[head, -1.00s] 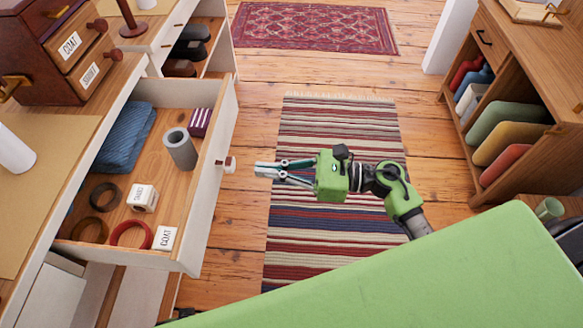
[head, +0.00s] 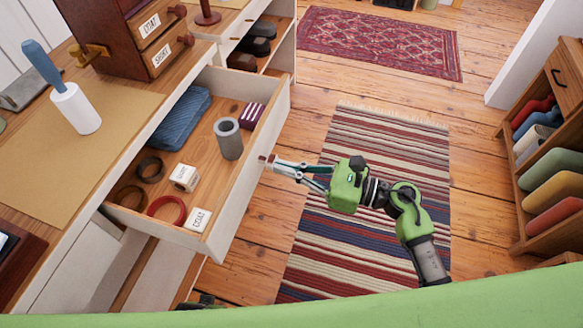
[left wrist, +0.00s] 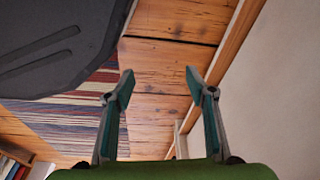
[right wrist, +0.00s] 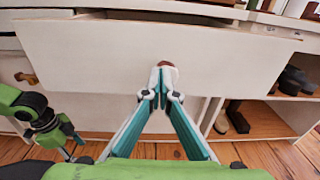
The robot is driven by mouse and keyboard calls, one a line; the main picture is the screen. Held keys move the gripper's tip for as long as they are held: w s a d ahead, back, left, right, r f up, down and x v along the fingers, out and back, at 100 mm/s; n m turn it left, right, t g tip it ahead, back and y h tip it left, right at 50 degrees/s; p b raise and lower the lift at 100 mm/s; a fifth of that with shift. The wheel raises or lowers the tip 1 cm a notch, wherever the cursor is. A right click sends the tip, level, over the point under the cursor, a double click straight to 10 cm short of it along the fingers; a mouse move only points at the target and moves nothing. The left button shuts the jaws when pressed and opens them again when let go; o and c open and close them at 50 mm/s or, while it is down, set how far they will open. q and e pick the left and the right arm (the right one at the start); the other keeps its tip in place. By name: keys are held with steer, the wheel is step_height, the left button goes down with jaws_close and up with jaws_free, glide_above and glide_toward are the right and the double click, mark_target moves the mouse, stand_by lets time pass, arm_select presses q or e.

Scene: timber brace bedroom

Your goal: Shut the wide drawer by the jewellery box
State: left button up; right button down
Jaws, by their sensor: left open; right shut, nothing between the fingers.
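The wide drawer (head: 262,160) stands pulled out of the white dresser, below and beside the brown jewellery box (head: 120,42). Its pale front fills much of the right wrist view (right wrist: 100,55). My right gripper (head: 274,165) has its fingers together and empty, with the tips at the drawer's knob (right wrist: 167,64); they partly hide the knob, and I cannot tell whether they press on it. My left gripper (left wrist: 158,82) is open and empty, low over the wooden floor in the left wrist view.
The drawer holds a blue cloth (head: 180,118), a grey cylinder (head: 229,140), a striped box (head: 247,115), several rings and label blocks. A striped rug (head: 370,200) lies in front. A shelf unit (head: 555,150) stands at the right. The floor between is clear.

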steer(key=b+x, duration=0.2)
steer(key=x, duration=1.2)
steer(key=shift+s+a+r, duration=0.1)
steer(key=shift+a, duration=0.2)
steer(key=b, duration=0.1)
glide_above(201, 159)
steer(key=shift+s+d, duration=0.25)
steer(key=shift+d, duration=0.15)
steer(key=shift+w+a, duration=0.2)
steer(key=shift+a, duration=0.25)
arm_select(q)
steer(key=w+r, duration=0.4)
steer(key=r, duration=0.8)
steer(key=shift+d+t, duration=0.35)
steer(key=shift+t, duration=0.05)
arm_select(e)
steer(key=shift+r, duration=0.15)
arm_select(q)
steer(key=shift+r, duration=0.1)
arm_select(e)
steer(key=shift+r, duration=0.1)
arm_select(q)
steer(key=shift+b, duration=0.3)
